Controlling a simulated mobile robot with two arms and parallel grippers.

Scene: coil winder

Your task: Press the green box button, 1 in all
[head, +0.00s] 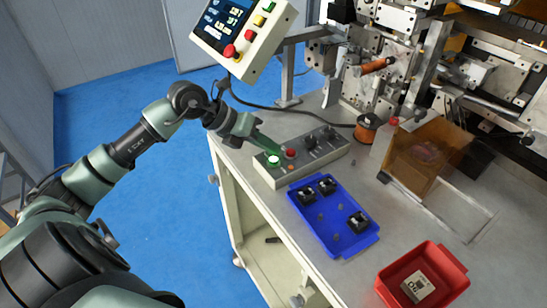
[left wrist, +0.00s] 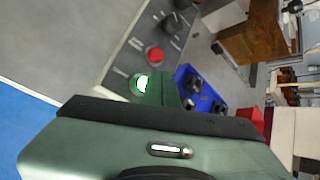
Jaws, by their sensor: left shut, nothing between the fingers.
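The green button (head: 273,160) sits at the left end of the grey control box (head: 318,155) on the bench. It looks lit, with a bright white-green centre, and it also shows in the left wrist view (left wrist: 141,84). My left gripper (head: 277,150) is shut and empty, its fingertips right beside the green button, between it and the red button (head: 291,153). In the left wrist view the green fingers (left wrist: 165,90) overlap the button's right side. I cannot tell whether they touch it. My right gripper is not in view.
A blue tray (head: 338,247) with several black parts lies in front of the box. A red bin (head: 455,272) stands at the lower right. A tilted screen panel (head: 262,58) with its own buttons hangs above. The winding machine (head: 400,65) fills the back right.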

